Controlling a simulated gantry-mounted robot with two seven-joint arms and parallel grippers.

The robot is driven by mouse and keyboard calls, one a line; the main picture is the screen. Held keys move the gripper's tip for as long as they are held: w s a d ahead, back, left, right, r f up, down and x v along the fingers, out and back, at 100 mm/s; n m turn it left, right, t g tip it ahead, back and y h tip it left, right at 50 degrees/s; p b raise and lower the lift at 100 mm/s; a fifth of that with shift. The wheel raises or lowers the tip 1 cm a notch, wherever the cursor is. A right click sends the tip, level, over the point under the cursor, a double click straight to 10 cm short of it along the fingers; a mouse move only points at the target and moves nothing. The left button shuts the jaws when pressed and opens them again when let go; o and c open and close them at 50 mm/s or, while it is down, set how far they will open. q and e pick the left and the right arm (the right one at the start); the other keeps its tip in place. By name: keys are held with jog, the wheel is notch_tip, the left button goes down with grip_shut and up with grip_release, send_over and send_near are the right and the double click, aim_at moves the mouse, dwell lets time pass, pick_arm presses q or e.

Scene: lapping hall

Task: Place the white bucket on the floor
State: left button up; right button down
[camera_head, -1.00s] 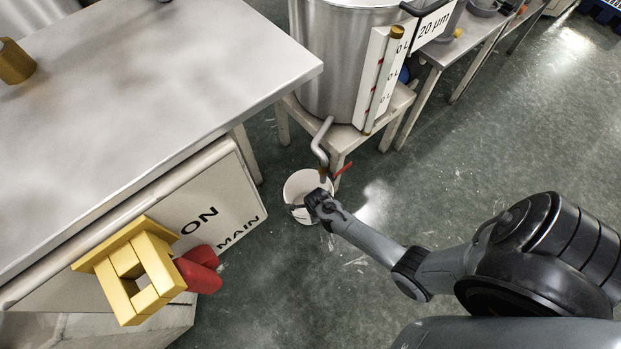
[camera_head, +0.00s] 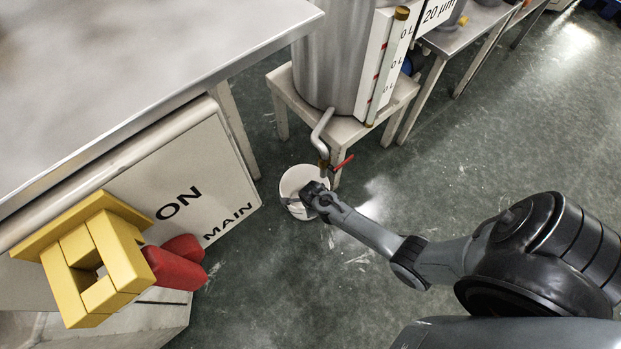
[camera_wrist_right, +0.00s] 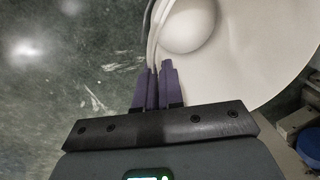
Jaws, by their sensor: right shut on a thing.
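The white bucket (camera_head: 297,177) is low down beside the steel tank's stand, just below and left of the tank's outlet pipe in the head view. My right gripper (camera_head: 307,195) is shut on the bucket's rim at its near side. In the right wrist view the two purple fingers of the gripper (camera_wrist_right: 158,78) pinch the wall of the bucket (camera_wrist_right: 240,70). A round pale shape shows inside the bucket; I cannot tell what it is. I cannot tell whether the bucket's base touches the floor (camera_head: 330,270). My left gripper is not in view.
The steel tank (camera_head: 325,60) stands on a low stand (camera_head: 285,85), its outlet pipe (camera_head: 322,130) and red-handled valve (camera_head: 343,162) close above the bucket. A metal table (camera_head: 150,60) with a white sign panel (camera_head: 215,175) and a yellow-and-red fixture (camera_head: 100,260) is left. Floor right and in front is open.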

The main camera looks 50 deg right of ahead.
jog(key=shift+w+f, duration=0.1)
jog(key=c, duration=1.7)
grip_release()
jog(key=o, duration=0.4)
jog(key=shift+f, duration=0.1)
jog(key=shift+o, duration=0.2)
jog(key=s+a+r+n+p, duration=0.2)
jog(key=s+a+r+n, duration=0.1)
jog(key=r+n, duration=0.6)
jog(key=s+a+r+n+t+p, duration=0.1)
jog(key=s+r+n, duration=0.5)
jog(key=r, duration=1)
jog(key=s+a+r+n+t+y+p, duration=0.1)
jog(key=s+a+r+n+p, duration=0.3)
jog(key=r+n, duration=0.8)
jog(key=shift+s+a+r+p, duration=0.3)
jog(key=shift+s+r+p, duration=0.4)
jog(key=shift+s, duration=0.05)
